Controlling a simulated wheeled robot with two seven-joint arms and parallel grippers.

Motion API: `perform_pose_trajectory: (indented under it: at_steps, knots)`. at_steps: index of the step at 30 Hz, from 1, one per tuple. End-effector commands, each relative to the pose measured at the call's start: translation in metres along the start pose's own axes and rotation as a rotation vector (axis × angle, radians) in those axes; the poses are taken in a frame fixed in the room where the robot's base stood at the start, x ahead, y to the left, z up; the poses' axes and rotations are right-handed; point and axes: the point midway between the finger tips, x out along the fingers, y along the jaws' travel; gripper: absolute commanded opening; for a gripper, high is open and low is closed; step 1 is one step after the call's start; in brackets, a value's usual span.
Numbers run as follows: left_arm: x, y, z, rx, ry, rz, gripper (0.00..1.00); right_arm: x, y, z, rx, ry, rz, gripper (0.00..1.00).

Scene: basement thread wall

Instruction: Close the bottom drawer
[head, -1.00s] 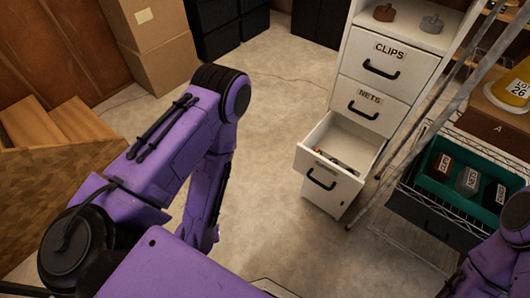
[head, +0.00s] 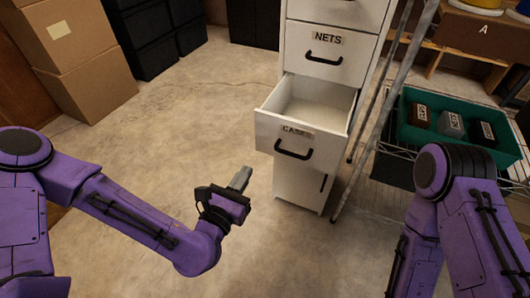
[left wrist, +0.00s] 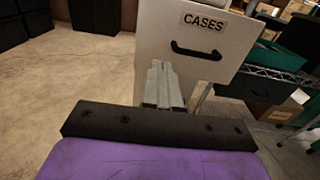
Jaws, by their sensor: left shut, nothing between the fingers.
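The bottom drawer, labelled CASES (head: 270,133), stands pulled out of the white cabinet (head: 303,183), with a black bar handle on its front. The visible part of its inside looks empty. My left gripper (head: 241,177) is shut and empty, in front of the drawer and a little to its left, apart from it in the head view. In the left wrist view the shut fingers (left wrist: 161,82) point at the drawer front (left wrist: 160,35), below and left of the handle; I cannot tell the exact gap. My right arm shows at the right, but its gripper is out of view.
The drawer labelled NETS (head: 325,55) above is shut. Metal poles (head: 385,95) lean close to the cabinet's right side. A teal bin (head: 445,142) with several labelled blocks sits on a wire rack. Cardboard boxes (head: 75,60) stand at the back left. The floor left of the cabinet is clear.

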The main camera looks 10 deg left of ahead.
Motion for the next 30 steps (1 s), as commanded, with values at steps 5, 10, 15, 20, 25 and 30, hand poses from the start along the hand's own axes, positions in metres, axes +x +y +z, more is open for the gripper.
perform_pose_trajectory:
  at_steps: [5,10,15,20,25,30]
  knots:
    - [0.038,-0.001,0.002,0.004,0.001,0.0,0.0,0.002,0.0,0.001,0.0,0.0,0.0,0.32]
    - [0.075,-0.001,0.0,0.005,0.003,-0.001,0.0,-0.001,0.0,0.0,0.0,0.0,0.0,0.32]
    - [0.106,-0.001,0.0,0.005,0.005,-0.002,0.0,-0.003,0.0,-0.001,0.0,0.0,0.0,0.32]
    - [0.122,-0.001,-0.001,0.004,0.006,-0.002,0.0,-0.003,0.0,-0.001,0.0,0.0,0.0,0.32]
    - [0.125,-0.001,-0.002,0.004,0.006,-0.003,0.0,-0.003,0.0,-0.001,0.0,0.0,0.0,0.32]
    - [0.125,-0.001,-0.002,0.005,0.006,-0.003,0.0,-0.003,0.0,-0.001,0.0,0.0,0.0,0.32]
